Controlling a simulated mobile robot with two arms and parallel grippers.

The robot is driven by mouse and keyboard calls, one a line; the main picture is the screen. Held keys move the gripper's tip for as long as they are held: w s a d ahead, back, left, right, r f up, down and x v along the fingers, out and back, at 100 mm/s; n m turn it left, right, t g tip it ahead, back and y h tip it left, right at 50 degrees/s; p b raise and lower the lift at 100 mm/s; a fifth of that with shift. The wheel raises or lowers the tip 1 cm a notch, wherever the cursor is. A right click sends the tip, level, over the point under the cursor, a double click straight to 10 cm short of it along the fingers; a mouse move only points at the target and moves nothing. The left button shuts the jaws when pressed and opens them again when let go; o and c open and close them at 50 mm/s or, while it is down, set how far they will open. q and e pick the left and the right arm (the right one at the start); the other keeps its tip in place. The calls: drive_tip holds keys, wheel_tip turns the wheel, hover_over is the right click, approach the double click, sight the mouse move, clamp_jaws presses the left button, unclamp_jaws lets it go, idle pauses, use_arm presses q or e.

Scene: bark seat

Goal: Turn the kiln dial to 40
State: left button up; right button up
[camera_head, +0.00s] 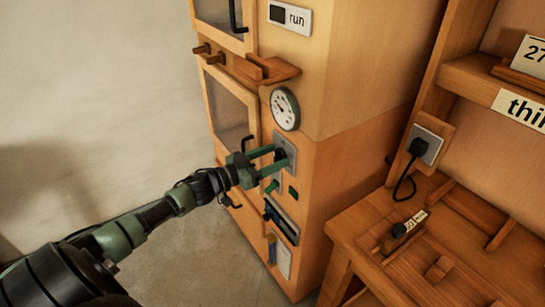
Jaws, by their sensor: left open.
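The kiln (335,70) is a tall wooden cabinet with a round white gauge (285,108) on its front. Below the gauge is a grey plate (290,146) with a dark knob on it, which seems to be the dial; its markings are too small and covered to read. My left gripper (278,157) reaches in from the left with its green fingers apart, one above the other, at this plate. The fingers seem to be on either side of the knob; I cannot tell whether they touch it. My right gripper is not in view.
A "run" label (289,17) is at the top of the cabinet. A small wooden shelf (260,70) juts out above the gauge. Below the plate are a dark slot panel (282,222) and small green parts. A wooden bench (440,240) with a plugged socket (425,145) stands right.

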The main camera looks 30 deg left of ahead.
use_arm(q)
clamp_jaws()
drive_tip(key=shift+m, duration=0.4)
drive_tip(key=m, duration=0.2)
drive_tip(key=shift+m, duration=0.3)
drive_tip(key=m, duration=0.2)
drive_tip(key=shift+d+m, duration=0.1)
drive_tip(key=shift+m, duration=0.3)
drive_tip(key=m+b, duration=0.1)
drive_tip(key=m, duration=0.4)
drive_tip(key=shift+f+m, duration=0.1)
drive_tip(key=shift+m, duration=0.2)
